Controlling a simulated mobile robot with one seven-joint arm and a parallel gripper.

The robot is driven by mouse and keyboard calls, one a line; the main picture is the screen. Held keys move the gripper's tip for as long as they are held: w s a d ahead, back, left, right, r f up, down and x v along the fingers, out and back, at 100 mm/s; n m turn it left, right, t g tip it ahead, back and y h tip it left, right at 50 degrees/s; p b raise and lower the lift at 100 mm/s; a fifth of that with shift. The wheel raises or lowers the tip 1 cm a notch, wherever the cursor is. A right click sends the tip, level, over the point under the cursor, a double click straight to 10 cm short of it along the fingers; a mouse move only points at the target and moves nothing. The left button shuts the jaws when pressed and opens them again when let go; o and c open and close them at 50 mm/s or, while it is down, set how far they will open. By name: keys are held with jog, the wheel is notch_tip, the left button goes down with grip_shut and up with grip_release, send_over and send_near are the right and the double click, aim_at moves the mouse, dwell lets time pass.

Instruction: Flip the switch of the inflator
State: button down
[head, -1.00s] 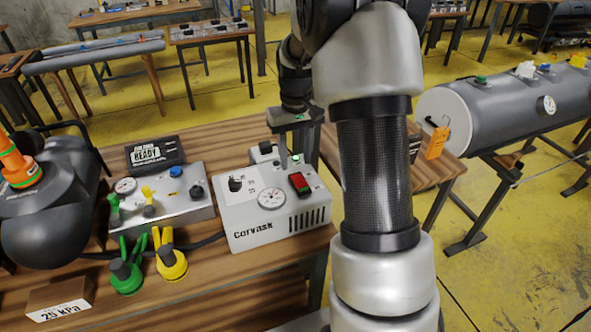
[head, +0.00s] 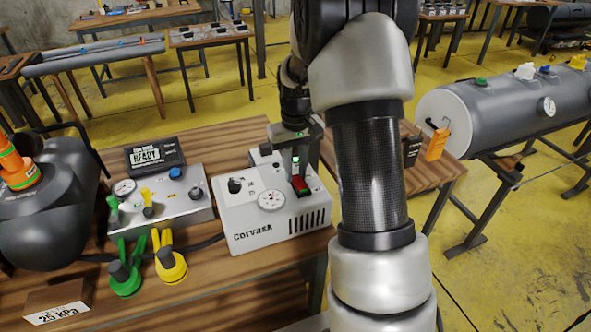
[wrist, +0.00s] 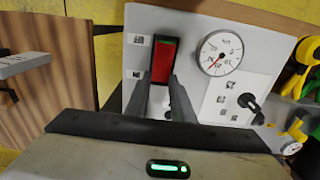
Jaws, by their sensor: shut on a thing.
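The inflator (head: 262,232) is a light grey box marked Corvask on the wooden bench in the head view. Its red rocker switch (head: 301,187) sits on the sloped top, right of a round gauge (head: 271,200). The switch (wrist: 163,62) shows in the wrist view as a red face in a dark frame. My gripper (head: 298,177) points down at the switch. In the wrist view its two fingers (wrist: 163,82) stand close together, one at each side of the switch's near part. They are shut on the switch. My gripper hides part of the switch in the head view.
A black knob (head: 235,186) is on the inflator's left. A second grey box (head: 165,200) with a gauge and valves stands farther left, near green (head: 125,278) and yellow (head: 171,265) fittings. A grey cylinder (head: 490,115) lies at the right.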

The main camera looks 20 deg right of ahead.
jog(key=t+b, duration=0.1)
jog(key=b, duration=0.1)
jog(key=t+b, duration=0.1)
jog(key=shift+s+f+b, duration=0.15)
jog(key=shift+s+b, duration=0.2)
jog(key=shift+b, duration=0.05)
jog(key=shift+s+r+t+b, duration=0.2)
jog(key=shift+t+b, duration=0.5)
jog(key=shift+b, duration=0.35)
jog(key=shift+s+r, duration=0.1)
jog(key=shift+r, duration=0.15)
jog(key=c, duration=1.5)
grip_release()
jog(key=shift+r, duration=0.1)
jog(key=p+v, duration=0.1)
jog(key=v, duration=0.4)
jog(key=p+v, duration=0.1)
jog(key=v, duration=0.5)
jog(key=p+v, duration=0.1)
jog(key=v, duration=0.5)
jog(key=shift+s+r, duration=0.1)
jog(key=shift+s, duration=0.2)
